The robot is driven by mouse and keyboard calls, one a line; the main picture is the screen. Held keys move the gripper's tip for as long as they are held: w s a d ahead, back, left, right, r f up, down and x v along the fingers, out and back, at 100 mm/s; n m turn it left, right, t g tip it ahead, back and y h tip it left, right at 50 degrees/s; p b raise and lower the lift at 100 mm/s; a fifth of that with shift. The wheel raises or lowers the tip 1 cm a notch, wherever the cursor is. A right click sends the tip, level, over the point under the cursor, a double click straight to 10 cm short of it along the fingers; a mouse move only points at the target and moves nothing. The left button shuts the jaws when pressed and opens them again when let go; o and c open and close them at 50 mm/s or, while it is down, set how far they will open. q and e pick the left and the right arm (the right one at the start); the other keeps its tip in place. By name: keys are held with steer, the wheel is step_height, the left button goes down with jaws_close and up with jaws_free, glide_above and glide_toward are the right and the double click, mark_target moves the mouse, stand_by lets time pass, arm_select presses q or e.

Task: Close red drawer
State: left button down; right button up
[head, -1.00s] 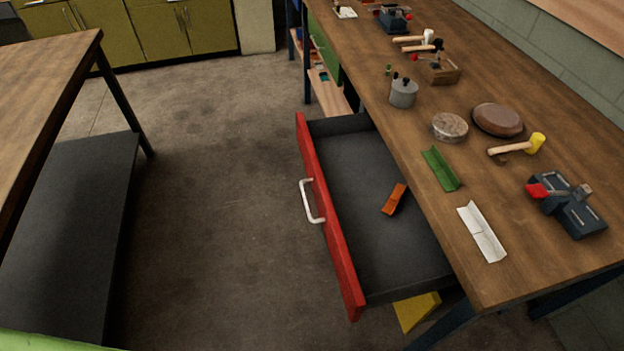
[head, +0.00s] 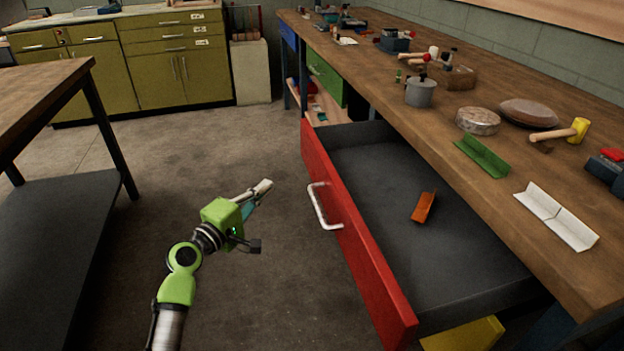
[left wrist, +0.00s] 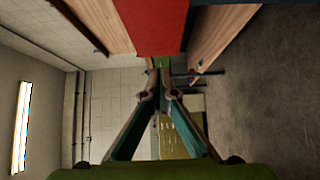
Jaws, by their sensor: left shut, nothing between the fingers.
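The red drawer (head: 352,235) is pulled out from under the wooden workbench. Its white handle (head: 323,207) is on the red front panel. An orange angled piece (head: 424,207) lies on the dark drawer floor. My left gripper (head: 264,187) is shut and empty. It is over the floor to the left of the drawer front, apart from the handle. In the left wrist view, a red panel (left wrist: 152,25) shows at the top, beyond the closed fingers (left wrist: 158,90). My right gripper is not in view.
The workbench (head: 440,110) holds a grey pot (head: 420,93), a green angled piece (head: 482,157), a white angled piece (head: 556,215) and a yellow mallet (head: 578,130). Another table (head: 40,85) stands at the left. Olive cabinets (head: 180,70) are at the back. The floor between is clear.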

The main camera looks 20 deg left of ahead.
arm_select(q)
steer(key=b, duration=0.1)
glide_toward(310, 159)
steer(key=w+a, duration=0.3)
steer(key=w, duration=0.1)
steer(key=shift+w+d+f, duration=0.1)
steer(key=shift+w+d, duration=0.25)
steer(key=shift+d, duration=0.3)
steer(key=shift+w+d, duration=0.35)
steer(key=shift+d, duration=0.25)
steer(key=shift+w+d+f, duration=0.1)
steer(key=shift+w+d, duration=0.25)
steer(key=shift+d, duration=0.3)
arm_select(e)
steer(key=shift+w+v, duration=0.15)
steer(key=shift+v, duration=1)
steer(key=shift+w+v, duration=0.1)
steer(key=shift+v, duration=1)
arm_select(q)
steer(key=shift+w+d, duration=0.1)
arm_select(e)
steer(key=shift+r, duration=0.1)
